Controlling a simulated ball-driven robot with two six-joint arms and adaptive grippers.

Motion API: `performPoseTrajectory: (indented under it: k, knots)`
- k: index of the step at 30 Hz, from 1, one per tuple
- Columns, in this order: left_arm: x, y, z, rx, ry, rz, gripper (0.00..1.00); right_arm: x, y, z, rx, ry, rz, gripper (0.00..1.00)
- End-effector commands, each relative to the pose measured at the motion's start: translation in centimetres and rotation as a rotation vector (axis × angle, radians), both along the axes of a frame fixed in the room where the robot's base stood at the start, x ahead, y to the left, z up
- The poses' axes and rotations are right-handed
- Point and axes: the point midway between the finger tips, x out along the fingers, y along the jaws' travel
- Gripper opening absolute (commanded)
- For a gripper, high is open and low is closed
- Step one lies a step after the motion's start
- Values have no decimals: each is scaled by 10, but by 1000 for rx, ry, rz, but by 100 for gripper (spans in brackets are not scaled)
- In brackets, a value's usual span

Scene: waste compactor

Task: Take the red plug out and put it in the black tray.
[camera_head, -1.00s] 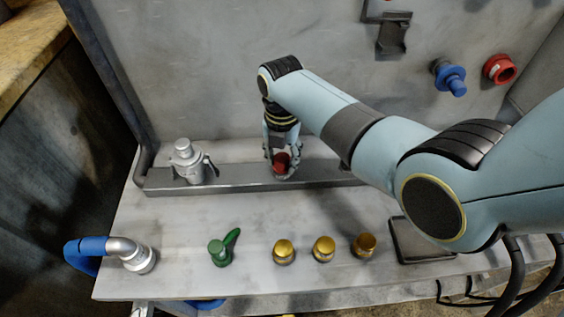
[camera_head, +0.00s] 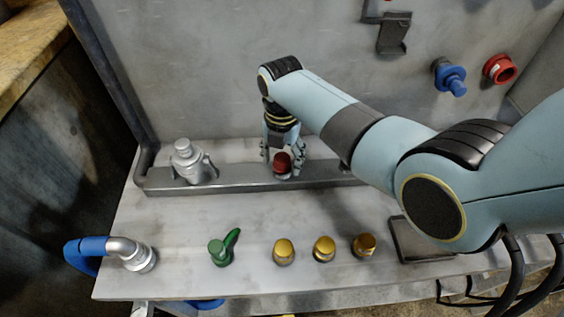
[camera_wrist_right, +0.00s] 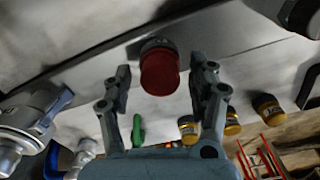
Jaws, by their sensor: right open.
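The red plug (camera_head: 282,160) sits at the grey ledge along the back of the bench. In the right wrist view the red plug (camera_wrist_right: 160,73) shows with a grey collar at its base. My right gripper (camera_head: 281,167) is open, with its fingers on either side of the plug. In the right wrist view, gaps show between the plug and both fingers of the right gripper (camera_wrist_right: 161,78). The black tray (camera_head: 408,240) lies at the front right of the bench, partly hidden by my right arm. My left gripper is not in view.
A silver fitting (camera_head: 188,163) stands left of the plug on the ledge. A blue-handled pipe (camera_head: 95,246), a green lever (camera_head: 220,251) and three brass knobs (camera_head: 324,248) line the front. Blue (camera_head: 451,78) and red (camera_head: 499,69) fittings stick out from the back wall.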

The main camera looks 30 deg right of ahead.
Motion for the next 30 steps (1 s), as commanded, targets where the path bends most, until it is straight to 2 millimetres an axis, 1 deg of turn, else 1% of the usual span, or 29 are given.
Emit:
performPoseTrajectory:
  k: [6, 12, 18, 25, 30]
  knots:
    - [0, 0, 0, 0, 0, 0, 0, 0, -1, 0, 0, 0, -310, 59]
    - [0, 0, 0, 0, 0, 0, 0, 1, -1, 0, 0, 0, -459, 59]
    - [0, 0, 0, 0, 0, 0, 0, 0, -1, 0, 0, 0, -748, 59]
    - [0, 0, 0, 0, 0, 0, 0, 0, 0, 0, 0, 0, -933, 59]
    - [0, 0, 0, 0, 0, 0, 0, 0, 0, 0, 0, 0, -1185, 59]
